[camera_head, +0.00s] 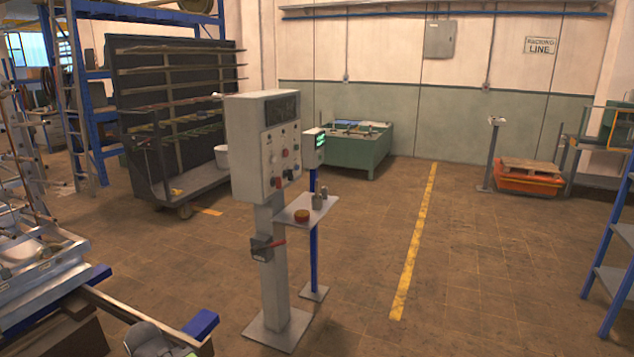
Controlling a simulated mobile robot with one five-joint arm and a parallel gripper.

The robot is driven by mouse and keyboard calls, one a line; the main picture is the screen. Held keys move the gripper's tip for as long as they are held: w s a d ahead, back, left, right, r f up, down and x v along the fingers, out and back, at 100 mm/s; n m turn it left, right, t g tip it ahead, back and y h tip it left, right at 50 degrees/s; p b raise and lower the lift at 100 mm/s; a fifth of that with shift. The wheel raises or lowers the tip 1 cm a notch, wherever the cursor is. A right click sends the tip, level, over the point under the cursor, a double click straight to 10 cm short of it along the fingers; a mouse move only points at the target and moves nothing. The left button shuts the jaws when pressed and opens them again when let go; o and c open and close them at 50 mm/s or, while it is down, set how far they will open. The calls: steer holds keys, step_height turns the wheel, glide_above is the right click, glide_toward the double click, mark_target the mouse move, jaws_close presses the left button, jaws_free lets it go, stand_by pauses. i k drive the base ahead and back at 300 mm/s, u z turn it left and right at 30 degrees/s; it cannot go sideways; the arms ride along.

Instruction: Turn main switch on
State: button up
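A grey control cabinet (263,147) stands on a pedestal near the middle of the head view. Its front panel has several small knobs and buttons, some of them red, too small to read. Lower on the pedestal is a dark switch box (261,249) with a red lever (278,242) that points to the right, nearly level. I cannot read any label that names the main switch.
Metal framework (40,270) crowds the left. A blue rack (612,255) stands at the right. Floor around the yellow line (412,255) is clear.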

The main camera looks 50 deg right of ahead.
mark_target(277, 180)
steer(key=z, duration=1.2)
steer(key=k, duration=0.8)
steer(key=u, duration=0.1)
steer(key=i, duration=0.8)
steer(key=z, duration=1.95)
steer(key=i, duration=2.3)
